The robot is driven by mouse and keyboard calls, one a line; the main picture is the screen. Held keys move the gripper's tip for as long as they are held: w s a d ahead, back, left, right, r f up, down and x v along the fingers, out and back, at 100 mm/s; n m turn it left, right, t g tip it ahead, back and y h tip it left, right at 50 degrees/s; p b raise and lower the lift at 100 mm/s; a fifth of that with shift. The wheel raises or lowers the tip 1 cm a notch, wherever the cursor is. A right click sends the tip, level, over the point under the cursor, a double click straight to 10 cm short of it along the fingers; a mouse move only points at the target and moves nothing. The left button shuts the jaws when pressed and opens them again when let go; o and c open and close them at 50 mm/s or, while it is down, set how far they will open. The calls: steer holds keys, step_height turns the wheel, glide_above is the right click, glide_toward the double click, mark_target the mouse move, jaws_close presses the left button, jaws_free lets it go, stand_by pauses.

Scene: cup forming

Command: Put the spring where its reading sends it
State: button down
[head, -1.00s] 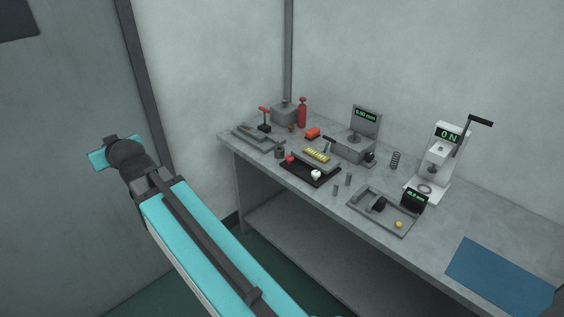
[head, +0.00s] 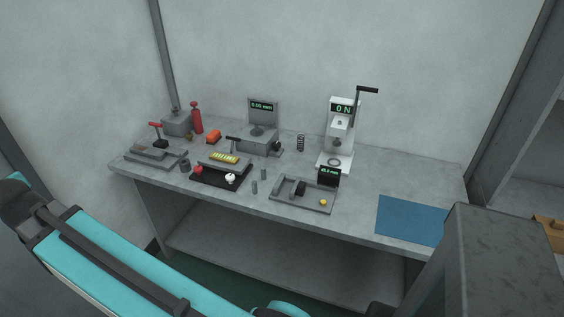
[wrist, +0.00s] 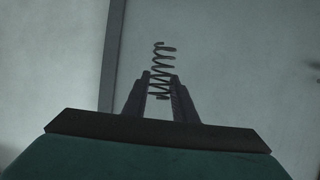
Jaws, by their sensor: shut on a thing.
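In the wrist view, my gripper (wrist: 161,88) is shut on a dark coil spring (wrist: 163,56). The spring's upper coils stick out beyond the fingertips, against a bare grey wall. In the head view the gripper is out of frame. The white force tester (head: 338,140) with a lever stands at the back of the bench (head: 350,195); its display (head: 342,108) reads 0 N. A second coil spring (head: 300,143) stands upright on the bench left of the tester.
A grey fixture tray (head: 288,203) with a small display, a blue mat (head: 410,219), a gauge block with a screen (head: 262,105), a black tray (head: 207,179) and a red bottle (head: 196,118) occupy the bench. Bare bench lies behind the mat.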

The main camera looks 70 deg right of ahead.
steer(key=s+d+f+m+g+h, duration=0.2)
steer(key=s+d+f+m+h, duration=0.15)
steer(key=d, duration=1.15)
steer(key=s+d+f+m+g+h, duration=0.1)
steer(key=s+d+f+m+h, duration=0.2)
steer(key=d, duration=1.3)
steer(key=s+d+f+m+g+h, duration=0.2)
steer(key=s+d+m+h, duration=0.2)
steer(key=d, duration=1.1)
steer(key=s+d+f+m+g+h, duration=0.1)
steer(key=s+d+f+m+g, duration=0.15)
steer(key=s+d, duration=0.65)
steer(key=s+d+f+m+g+h, duration=0.1)
steer(key=s+d+m+g+h, duration=0.15)
steer(key=s+d, duration=0.6)
steer(key=s+d+f+m+g, duration=0.1)
steer(key=s+d+m+g, duration=0.1)
steer(key=s+d, duration=0.6)
steer(key=s+d+f+m+g, duration=0.1)
steer(key=s+d+m+g, duration=0.2)
steer(key=s+d, duration=0.4)
steer(key=s+g, duration=0.1)
steer(key=s, duration=0.6)
steer(key=shift+s+d+f+y+b, duration=0.3)
steer(key=shift+d+f+b, duration=0.05)
steer(key=shift+d, duration=0.05)
steer(key=shift+f+p, duration=0.75)
steer(key=shift+f, duration=2.4)
